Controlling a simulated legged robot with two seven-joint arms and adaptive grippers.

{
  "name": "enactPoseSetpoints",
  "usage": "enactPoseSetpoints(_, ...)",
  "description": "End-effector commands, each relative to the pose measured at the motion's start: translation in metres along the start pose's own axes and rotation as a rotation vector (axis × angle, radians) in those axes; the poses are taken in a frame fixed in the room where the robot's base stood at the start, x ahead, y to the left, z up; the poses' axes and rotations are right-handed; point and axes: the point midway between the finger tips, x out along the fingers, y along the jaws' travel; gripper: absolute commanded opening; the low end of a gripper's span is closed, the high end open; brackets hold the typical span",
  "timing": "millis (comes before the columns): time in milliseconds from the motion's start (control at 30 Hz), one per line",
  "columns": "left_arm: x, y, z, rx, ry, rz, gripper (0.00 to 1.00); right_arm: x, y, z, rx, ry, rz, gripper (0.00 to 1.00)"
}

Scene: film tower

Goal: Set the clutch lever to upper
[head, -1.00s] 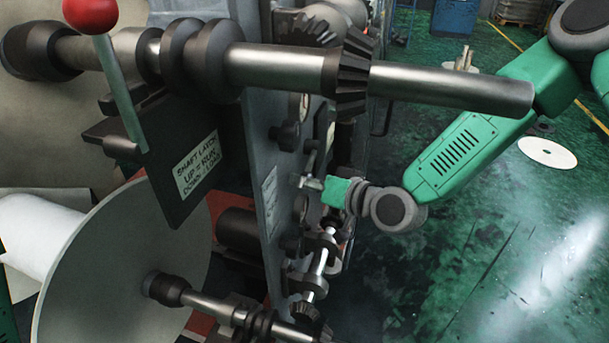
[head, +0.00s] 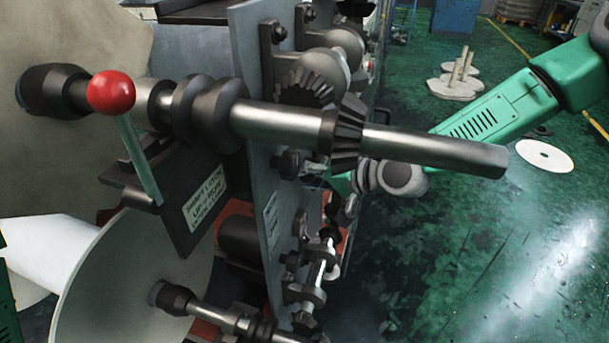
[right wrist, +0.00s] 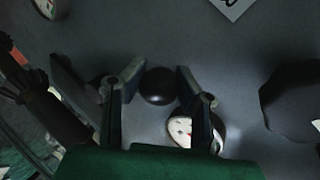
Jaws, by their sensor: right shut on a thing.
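A black round knob (right wrist: 158,86) sits between the two fingers of my right gripper (right wrist: 160,80) in the right wrist view, in front of a grey panel. I cannot read a label that marks it as the clutch lever. In the head view my right gripper (head: 318,168) is partly hidden behind the bevel gear and shaft, beside the grey side plate. It is shut on the knob. A red-ball lever (head: 111,91) stands at the left, tilted, above a plate labelled as the shaft latch (head: 206,203). My left gripper does not show.
A thick metal shaft (head: 430,150) with a bevel gear crosses in front of my right arm. A lower shaft (head: 225,318) and a large pale disc (head: 115,285) are below. Round gauges (right wrist: 180,131) sit near the knob.

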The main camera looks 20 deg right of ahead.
Motion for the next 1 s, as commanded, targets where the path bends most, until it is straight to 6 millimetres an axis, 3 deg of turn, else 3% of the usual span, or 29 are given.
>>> enactPoseSetpoints(33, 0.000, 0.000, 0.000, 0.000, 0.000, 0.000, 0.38, 0.000, -0.001, -0.010, 0.000, 0.024, -0.005, 0.00)
enactPoseSetpoints(267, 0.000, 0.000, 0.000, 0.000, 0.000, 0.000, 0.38, -0.001, -0.002, -0.011, 0.000, 0.026, -0.007, 0.00)
enactPoseSetpoints(300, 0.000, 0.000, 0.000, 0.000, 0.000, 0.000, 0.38, -0.001, -0.002, -0.011, 0.000, 0.026, -0.007, 0.33)
enactPoseSetpoints(367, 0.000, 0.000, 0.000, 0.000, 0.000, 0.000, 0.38, -0.001, -0.002, -0.011, -0.001, 0.026, -0.008, 0.52)
enactPoseSetpoints(767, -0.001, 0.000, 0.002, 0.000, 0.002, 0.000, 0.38, -0.005, -0.003, -0.006, -0.003, 0.015, -0.004, 0.52)
enactPoseSetpoints(1000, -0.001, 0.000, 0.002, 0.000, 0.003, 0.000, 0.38, -0.047, -0.002, -0.007, 0.001, 0.018, -0.006, 0.52)
